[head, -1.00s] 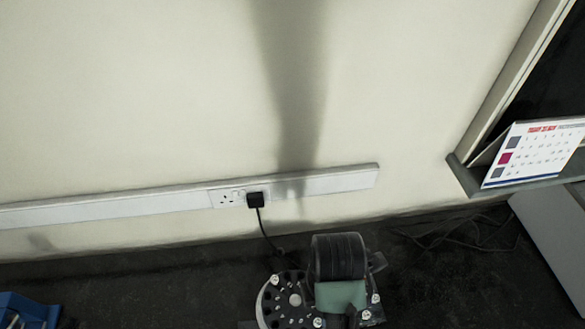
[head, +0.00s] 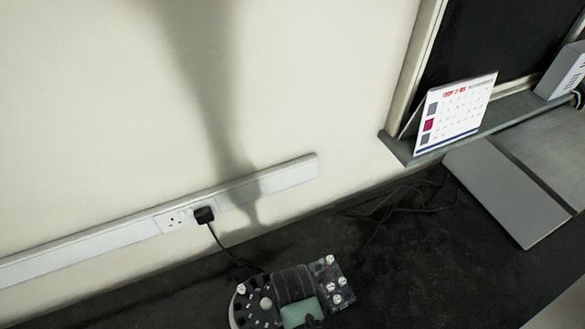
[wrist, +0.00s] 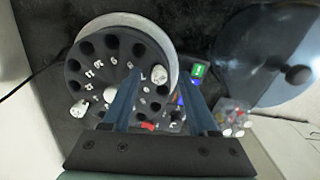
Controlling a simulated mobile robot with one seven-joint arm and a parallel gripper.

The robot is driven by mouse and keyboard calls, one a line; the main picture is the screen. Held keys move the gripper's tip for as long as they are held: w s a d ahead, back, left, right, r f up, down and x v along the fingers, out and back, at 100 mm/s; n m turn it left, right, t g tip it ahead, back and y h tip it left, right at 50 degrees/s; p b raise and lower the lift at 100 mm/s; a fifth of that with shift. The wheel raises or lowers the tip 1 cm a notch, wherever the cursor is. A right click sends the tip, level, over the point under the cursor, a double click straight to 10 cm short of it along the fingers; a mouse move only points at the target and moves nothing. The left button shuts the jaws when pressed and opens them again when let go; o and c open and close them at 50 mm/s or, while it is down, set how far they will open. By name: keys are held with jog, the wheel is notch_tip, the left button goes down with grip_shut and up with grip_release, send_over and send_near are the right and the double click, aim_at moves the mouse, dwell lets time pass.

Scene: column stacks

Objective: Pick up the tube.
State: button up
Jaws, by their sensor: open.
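In the wrist view a round dark rack (wrist: 110,62) with a pale rim has a ring of holes and white markings. A few white caps stand in it, one (wrist: 160,73) between the fingertips and another (wrist: 80,108) at the left. I cannot tell which is the tube, and no tube body shows. My gripper (wrist: 158,80) is open over the rack's right part, its two blue fingers apart. I cannot tell whether they touch anything.
In the wrist view a large blue-grey disc with a dark knob (wrist: 298,75) is at right, above a clear box of coloured bits (wrist: 235,118). In the head view a calendar (head: 455,112) stands on a ledge.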

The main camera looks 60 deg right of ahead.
jog(key=shift+f, duration=0.45)
grip_shut()
jog(key=shift+r, duration=0.2)
